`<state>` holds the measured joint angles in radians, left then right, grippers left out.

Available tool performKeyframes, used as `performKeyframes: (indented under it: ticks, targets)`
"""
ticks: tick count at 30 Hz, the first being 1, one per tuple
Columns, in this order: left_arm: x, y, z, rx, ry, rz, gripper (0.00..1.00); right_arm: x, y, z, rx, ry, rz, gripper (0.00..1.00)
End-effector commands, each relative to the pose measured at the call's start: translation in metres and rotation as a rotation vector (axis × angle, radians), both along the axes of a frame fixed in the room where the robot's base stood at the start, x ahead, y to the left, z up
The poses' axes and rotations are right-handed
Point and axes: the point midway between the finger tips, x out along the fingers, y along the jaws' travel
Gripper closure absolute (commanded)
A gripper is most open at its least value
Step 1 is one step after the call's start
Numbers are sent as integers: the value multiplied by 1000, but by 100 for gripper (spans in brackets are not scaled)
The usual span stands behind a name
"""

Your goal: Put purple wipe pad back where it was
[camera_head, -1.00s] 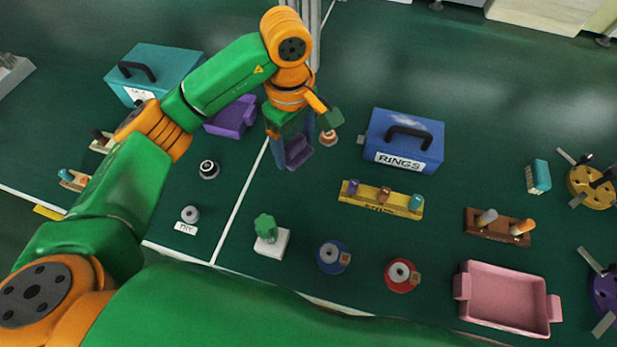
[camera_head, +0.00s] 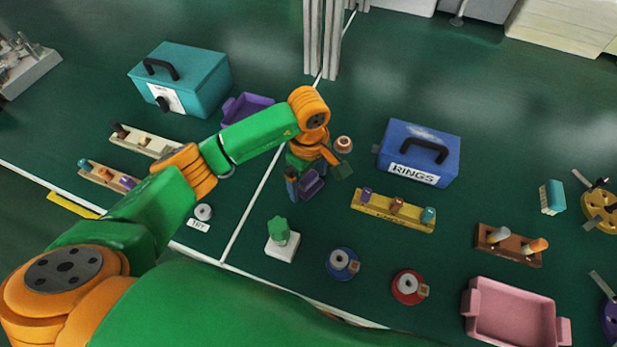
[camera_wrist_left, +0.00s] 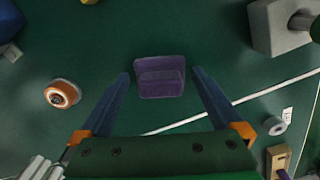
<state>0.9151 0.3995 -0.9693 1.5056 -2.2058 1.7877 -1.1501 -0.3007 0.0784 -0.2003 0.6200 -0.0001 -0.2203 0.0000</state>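The purple wipe pad (camera_head: 312,183) is at my left gripper (camera_head: 305,184), right of the white floor line in the head view. In the left wrist view the pad (camera_wrist_left: 160,77) sits between the two blue fingertips of the left gripper (camera_wrist_left: 161,73). My right gripper is in neither view.
A white block with a green knob (camera_head: 282,246) stands nearer, left of a blue disc (camera_head: 342,264). A copper-topped round piece (camera_head: 343,144) is behind the gripper. The yellow rack (camera_head: 393,211) and blue RINGS case (camera_head: 420,155) are to the right. Green surface around the pad is clear.

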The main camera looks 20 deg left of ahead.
Motion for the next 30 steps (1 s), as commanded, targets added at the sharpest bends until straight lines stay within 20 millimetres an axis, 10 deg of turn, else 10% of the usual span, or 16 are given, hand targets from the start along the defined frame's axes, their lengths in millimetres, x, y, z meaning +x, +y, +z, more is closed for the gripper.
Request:
performKeyframes:
  ticks: [10,22,30]
  targets:
    - [1,0,13,0,-2,-1,0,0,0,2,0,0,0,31]
    - [1,0,109,1,-5,-1,0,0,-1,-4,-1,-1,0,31]
    - [0,0,124,0,1,0,0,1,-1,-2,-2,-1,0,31]
